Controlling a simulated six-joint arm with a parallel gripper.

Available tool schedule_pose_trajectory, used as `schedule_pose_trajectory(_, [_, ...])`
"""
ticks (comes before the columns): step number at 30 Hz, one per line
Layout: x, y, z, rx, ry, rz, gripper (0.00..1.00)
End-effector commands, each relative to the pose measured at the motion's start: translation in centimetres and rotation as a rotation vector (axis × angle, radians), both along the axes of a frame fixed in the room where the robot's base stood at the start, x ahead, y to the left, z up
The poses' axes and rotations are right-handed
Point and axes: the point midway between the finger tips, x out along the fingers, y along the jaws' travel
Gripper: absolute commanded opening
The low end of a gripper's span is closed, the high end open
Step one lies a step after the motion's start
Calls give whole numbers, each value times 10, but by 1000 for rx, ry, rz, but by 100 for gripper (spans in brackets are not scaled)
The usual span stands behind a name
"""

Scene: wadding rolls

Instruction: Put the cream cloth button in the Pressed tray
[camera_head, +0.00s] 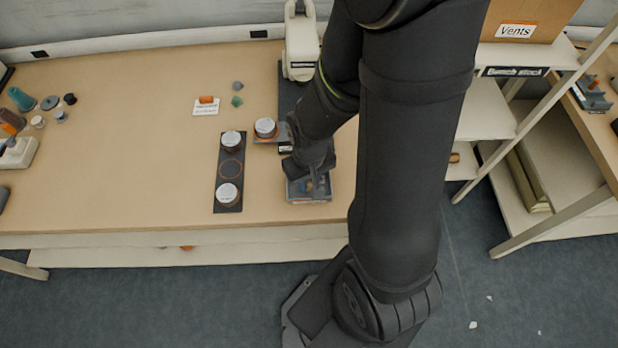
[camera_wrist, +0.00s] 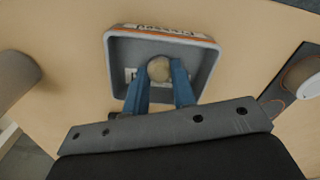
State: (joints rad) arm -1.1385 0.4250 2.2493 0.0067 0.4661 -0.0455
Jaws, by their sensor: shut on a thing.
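The cream cloth button (camera_wrist: 159,68) is a small round tan piece between the blue fingertips of my gripper (camera_wrist: 160,74) in the wrist view. My gripper is shut on it, over the inside of a square grey tray (camera_wrist: 117,58) with an orange-edged, labelled far wall. The label is too blurred to read for certain. Whether the button touches the tray floor I cannot tell. In the head view the tray (camera_head: 297,199) sits near the front edge of the bench, and my gripper (camera_head: 318,182) reaches down into it; the button is hidden there.
Left of the tray lies a dark strip (camera_head: 220,182) with two white-lidded round pots (camera_head: 228,194) and an empty ring between them. Another pot (camera_head: 265,127) stands behind. A labelled card (camera_head: 206,107) and several small items lie farther left. The bench's front left is clear.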

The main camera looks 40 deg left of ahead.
Motion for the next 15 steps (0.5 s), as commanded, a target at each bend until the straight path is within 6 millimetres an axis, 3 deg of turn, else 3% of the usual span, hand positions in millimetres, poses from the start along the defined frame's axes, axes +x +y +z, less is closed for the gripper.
schedule_pose_trajectory(7, [0,0,-3,-2,1,0,0])
schedule_pose_trajectory(8, [0,0,-3,-1,0,0,30])
schedule_pose_trajectory(10, [0,0,-3,-1,0,0,43])
schedule_pose_trajectory(15, [0,0,-3,-1,0,0,46])
